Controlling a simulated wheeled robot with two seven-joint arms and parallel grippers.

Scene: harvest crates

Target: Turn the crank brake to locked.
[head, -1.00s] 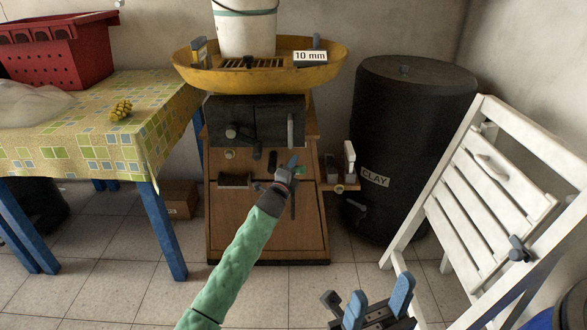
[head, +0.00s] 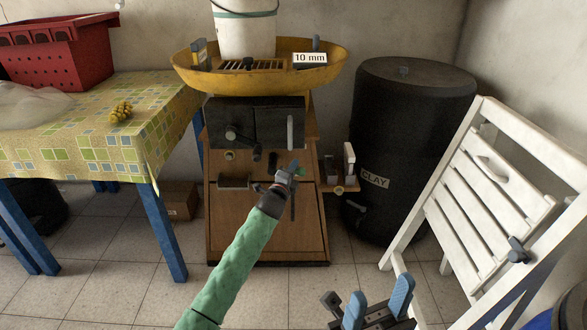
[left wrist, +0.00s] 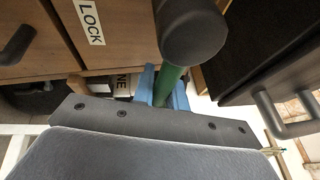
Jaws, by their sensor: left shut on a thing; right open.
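The brake lever is a green rod with a thick black end (left wrist: 192,32), seen close in the left wrist view. My left gripper (left wrist: 163,88) has its blue fingers closed around the green rod, below the black end. In the head view my left gripper (head: 287,174) is at the front of the wooden machine cabinet (head: 268,225), and hides most of the lever. A white LOCK label (left wrist: 89,22) is on the wood to the left of the lever in the wrist view; another label is partly hidden behind the fingers. My right gripper (head: 378,303) is open and empty at the bottom.
A yellow pan (head: 255,82) with a white bucket (head: 245,35) tops the machine. A black CLAY barrel (head: 415,130) and white slatted chair (head: 480,190) stand right. A cloth-covered table (head: 90,150) with a red crate (head: 60,65) stands left.

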